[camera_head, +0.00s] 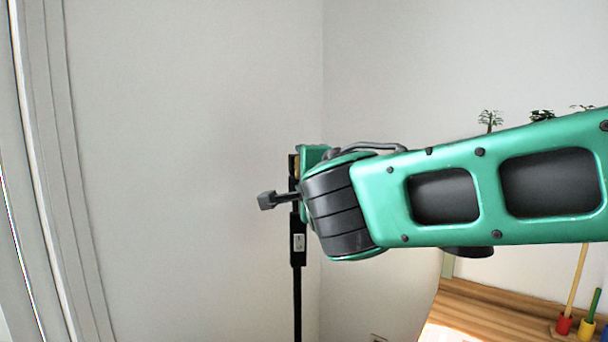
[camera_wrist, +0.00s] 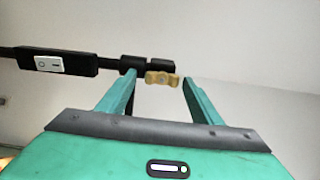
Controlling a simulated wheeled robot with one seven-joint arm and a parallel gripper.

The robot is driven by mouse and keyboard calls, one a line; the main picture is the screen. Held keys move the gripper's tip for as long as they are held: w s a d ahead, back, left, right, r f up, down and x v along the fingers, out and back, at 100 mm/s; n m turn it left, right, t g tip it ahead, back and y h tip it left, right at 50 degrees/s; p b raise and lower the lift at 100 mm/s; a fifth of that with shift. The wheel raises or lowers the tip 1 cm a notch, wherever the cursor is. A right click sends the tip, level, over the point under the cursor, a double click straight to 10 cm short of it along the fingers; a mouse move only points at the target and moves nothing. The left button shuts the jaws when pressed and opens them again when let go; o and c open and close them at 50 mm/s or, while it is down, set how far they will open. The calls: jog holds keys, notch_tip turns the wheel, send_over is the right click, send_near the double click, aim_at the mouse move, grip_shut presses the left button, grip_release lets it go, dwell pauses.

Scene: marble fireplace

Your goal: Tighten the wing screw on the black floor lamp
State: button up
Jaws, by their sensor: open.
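The black floor lamp (camera_head: 297,305) stands upright against the wall in the head view. Its pole crosses the upper left of the wrist view, with a switch box (camera_wrist: 65,64) on it. A yellow wing screw (camera_wrist: 161,79) sits at the black clamp (camera_wrist: 160,66) on the pole. My gripper (camera_wrist: 159,80) is open, and the screw shows between its two green fingertips. The left fingertip overlaps the clamp in the picture; I cannot tell whether it touches. In the head view my wrist hides much of the clamp area.
Small plants (camera_head: 490,120) show behind my arm. A pale wall and a frame edge (camera_head: 55,170) are at left.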

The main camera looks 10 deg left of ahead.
jog(key=v, duration=1)
jog(key=shift+s+d, duration=0.2)
jog(key=shift+s, duration=0.1)
jog(key=w+d+f+g+h, duration=0.1)
jog(key=w+d+f+h, duration=0.15)
jog(key=d, duration=0.25)
jog(key=w+d+f+n+g+h, duration=0.1)
jog(key=d+f, duration=0.2)
jog(key=d, duration=0.3)
jog(key=w+d+f+g+h, duration=0.1)
jog(key=w+d+f+h, duration=0.15)
jog(key=d, duration=0.25)
jog(key=s+d+f+n+g+h, duration=0.1)
jog(key=s+d+f+g+h, duration=0.15)
jog(key=d+f, duration=0.45)
jog(key=s+d+f+n+g+h, duration=0.1)
jog(key=s+d+f+g, duration=0.15)
jog(key=d, duration=0.95)
jog(key=s+d+f+n+g, duration=0.1)
jog(key=s+d+f+g, duration=0.4)
jog(key=s+d+f, duration=0.4)
jog(key=s+d+f+n+g+y, duration=0.1)
jog(key=s+f+n+g+y, duration=0.1)
jog(key=s, duration=0.7)
jog(key=s+d+f+n+g+y, duration=0.2)
jog(key=s+f, duration=0.1)
jog(key=s, duration=0.6)
